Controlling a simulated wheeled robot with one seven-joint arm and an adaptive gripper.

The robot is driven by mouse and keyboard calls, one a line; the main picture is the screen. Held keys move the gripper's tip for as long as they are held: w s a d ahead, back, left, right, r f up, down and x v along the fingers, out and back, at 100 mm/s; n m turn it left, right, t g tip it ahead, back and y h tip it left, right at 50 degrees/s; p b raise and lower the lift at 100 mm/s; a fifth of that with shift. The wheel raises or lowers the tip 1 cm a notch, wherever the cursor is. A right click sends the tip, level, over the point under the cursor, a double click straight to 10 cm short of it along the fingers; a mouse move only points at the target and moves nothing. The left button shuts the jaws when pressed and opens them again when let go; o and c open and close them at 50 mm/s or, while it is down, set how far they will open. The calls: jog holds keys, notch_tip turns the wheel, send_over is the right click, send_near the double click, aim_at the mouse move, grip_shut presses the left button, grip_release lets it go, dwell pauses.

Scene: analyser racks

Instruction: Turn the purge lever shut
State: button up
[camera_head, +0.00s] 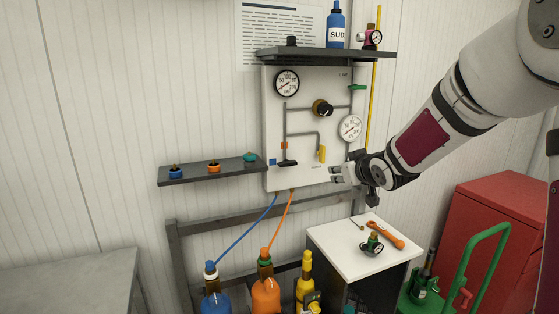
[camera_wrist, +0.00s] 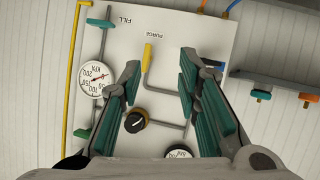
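The purge lever is a yellow handle (camera_head: 322,153) low on the pale valve panel (camera_head: 307,92). In the wrist view the yellow lever (camera_wrist: 147,58) stands upright beside the printed word PURGE, in line with the grey pipe that runs from it. My gripper (camera_head: 338,174) is in front of the panel's lower right corner, just right of and below the lever. In the wrist view my gripper (camera_wrist: 159,66) is open and empty. The lever appears between its two green-padded fingers, apart from both. Its depth from the fingertips is hard to tell.
A black knob (camera_wrist: 135,121) and a gauge (camera_wrist: 95,78) are near the fingers. A teal handle (camera_wrist: 100,22) is by the word FILL, and a black handle (camera_head: 287,163) is left of the lever. A dark shelf (camera_head: 212,170) juts out left; a white-topped cabinet (camera_head: 340,247) stands below.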

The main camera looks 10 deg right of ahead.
aim_at(324, 159)
jog(key=w+d+f+t+y, duration=0.4)
jog(key=w+d+t, duration=0.1)
jog(key=w, duration=0.3)
jog(key=x, duration=0.4)
jog(key=b+x, duration=0.1)
jog(key=x, duration=0.8)
jog(key=shift+w+f, duration=0.35)
jog(key=shift+w, duration=0.05)
grip_shut()
